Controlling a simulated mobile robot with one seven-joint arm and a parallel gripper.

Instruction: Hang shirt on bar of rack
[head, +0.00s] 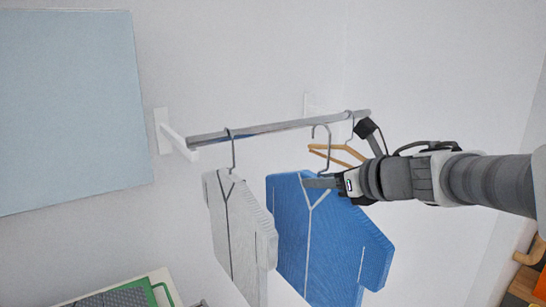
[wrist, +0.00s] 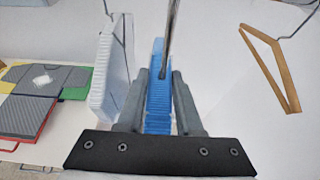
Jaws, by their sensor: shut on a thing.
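A blue shirt (head: 310,235) on a metal hanger is held by my gripper (head: 318,183) near its collar. In the wrist view my gripper (wrist: 155,85) has its fingers on either side of the blue shirt (wrist: 157,120), with the hanger's metal stem rising between them. The hanger's hook (head: 320,130) reaches up to the level of the bar (head: 250,131) in the head view; I cannot tell whether it rests on the bar. The rack's bar is a metal rod on white wall brackets.
A white-grey shirt (head: 237,235) hangs on the bar to the left of the blue one. A wooden hanger (head: 338,153) hangs on the bar toward its right end. A light blue panel (head: 70,105) is on the wall at left. Several flat coloured items (wrist: 45,85) lie on a surface at lower left.

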